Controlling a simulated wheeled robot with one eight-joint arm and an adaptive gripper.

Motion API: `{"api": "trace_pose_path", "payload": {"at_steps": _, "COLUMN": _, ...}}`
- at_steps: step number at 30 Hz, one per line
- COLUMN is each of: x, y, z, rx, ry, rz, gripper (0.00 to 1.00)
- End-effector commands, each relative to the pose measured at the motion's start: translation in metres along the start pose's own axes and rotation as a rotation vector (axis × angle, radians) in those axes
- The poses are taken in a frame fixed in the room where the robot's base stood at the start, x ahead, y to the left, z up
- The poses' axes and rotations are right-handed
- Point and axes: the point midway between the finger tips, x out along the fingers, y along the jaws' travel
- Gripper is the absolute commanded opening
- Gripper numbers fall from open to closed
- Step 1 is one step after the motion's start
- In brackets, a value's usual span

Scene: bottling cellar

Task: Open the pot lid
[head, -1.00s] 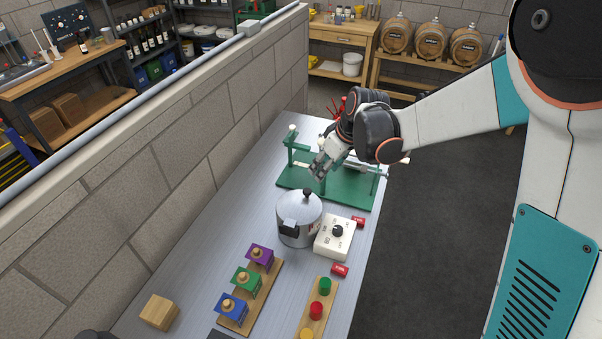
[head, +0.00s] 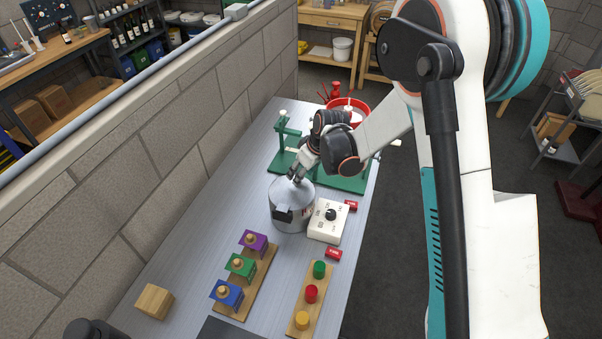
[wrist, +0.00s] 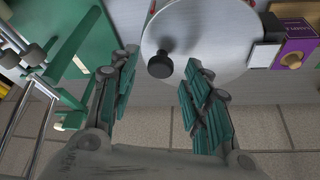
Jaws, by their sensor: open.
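The metal pot (head: 291,217) stands on the grey bench with its lid (head: 284,190) on. A black side handle (head: 283,214) faces the front. In the wrist view the lid (wrist: 210,45) is a pale disc with a round black knob (wrist: 160,65). My gripper (head: 298,178) is over the pot's far side at about knob height, and the knob is hidden in the head view. In the wrist view my gripper (wrist: 158,85) is open, its fingers apart, with the knob beyond and between the fingertips. Nothing is held.
A white box with a dial (head: 328,220) stands right beside the pot. A green stand (head: 345,183) is behind it. Blocks on a wooden board (head: 262,277) and coloured pegs on another board (head: 299,318) are in front. A block wall (head: 180,160) runs along the left.

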Motion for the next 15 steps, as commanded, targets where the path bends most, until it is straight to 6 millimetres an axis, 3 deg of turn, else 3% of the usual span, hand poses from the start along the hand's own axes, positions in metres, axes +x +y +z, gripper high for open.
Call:
{"api": "trace_pose_path", "payload": {"at_steps": 12, "x": 0.0085, "y": 0.0, "z": 0.0004, "rx": 0.0, "ry": 0.0, "rz": 0.0, "gripper": 0.44}}
{"api": "trace_pose_path", "payload": {"at_steps": 13, "x": 0.0085, "y": 0.0, "z": 0.0003, "rx": 0.0, "ry": 0.0, "rz": 0.0, "gripper": 0.42}}
{"api": "trace_pose_path", "payload": {"at_steps": 15, "x": 0.0084, "y": 0.0, "z": 0.0003, "rx": 0.0, "ry": 0.0, "rz": 0.0, "gripper": 0.26}}
